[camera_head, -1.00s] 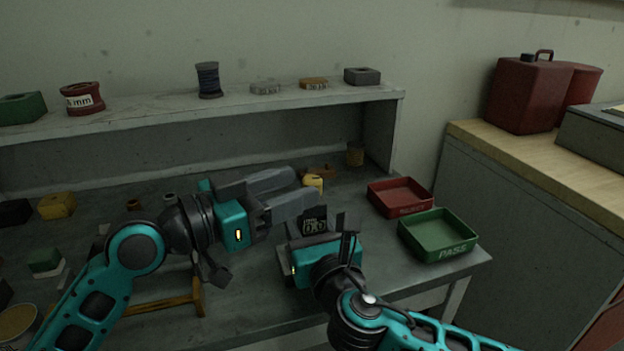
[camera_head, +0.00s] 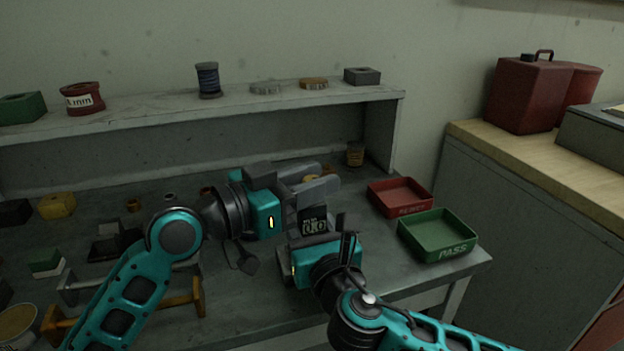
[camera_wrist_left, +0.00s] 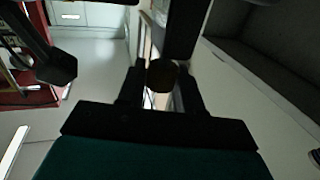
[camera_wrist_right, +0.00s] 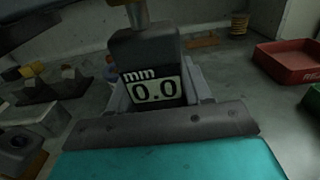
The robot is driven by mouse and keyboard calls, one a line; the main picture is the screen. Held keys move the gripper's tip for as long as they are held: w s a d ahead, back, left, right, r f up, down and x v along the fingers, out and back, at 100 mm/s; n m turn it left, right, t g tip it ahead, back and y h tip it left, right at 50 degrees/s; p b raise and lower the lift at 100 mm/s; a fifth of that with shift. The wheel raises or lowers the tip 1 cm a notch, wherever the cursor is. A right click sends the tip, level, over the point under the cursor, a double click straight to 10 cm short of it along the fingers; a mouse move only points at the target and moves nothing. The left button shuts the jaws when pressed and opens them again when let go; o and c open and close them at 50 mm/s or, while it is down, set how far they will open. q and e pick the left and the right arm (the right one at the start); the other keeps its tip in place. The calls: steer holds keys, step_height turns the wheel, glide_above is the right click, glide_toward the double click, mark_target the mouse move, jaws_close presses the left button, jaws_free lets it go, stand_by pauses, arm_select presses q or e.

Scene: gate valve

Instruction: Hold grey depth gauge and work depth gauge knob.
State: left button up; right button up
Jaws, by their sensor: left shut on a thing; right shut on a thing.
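The grey depth gauge (camera_head: 313,220) is a dark block whose display reads 0.0. The right wrist view shows it upright in front of that wrist, with "mm" above the digits (camera_wrist_right: 145,52). My right gripper (camera_head: 322,234) is shut on the gauge. My left gripper (camera_head: 320,181) reaches in from the left, just above the gauge. In the left wrist view the round, dark yellowish depth gauge knob (camera_wrist_left: 162,76) sits between its fingers, which are shut on it. In the head view the left fingers hide most of the knob.
A red REJECT tray (camera_head: 400,196) and a green PASS tray (camera_head: 437,236) stand on the bench right of the grippers. A shelf (camera_head: 230,106) with spools and blocks runs behind. Blocks and an orange-brown stand (camera_head: 197,297) lie at left, partly behind my left arm.

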arm_select(q)
steer(key=c, duration=0.3)
steer(key=shift+s+n+t+y, duration=0.1)
steer(key=shift+n+t+y, duration=0.2)
steer(key=shift+t+y, duration=0.15)
steer(key=shift+n+t+y, duration=0.45)
steer(key=shift+n+t, duration=0.15)
steer(key=shift+t, duration=0.35)
steer(key=o, duration=0.9)
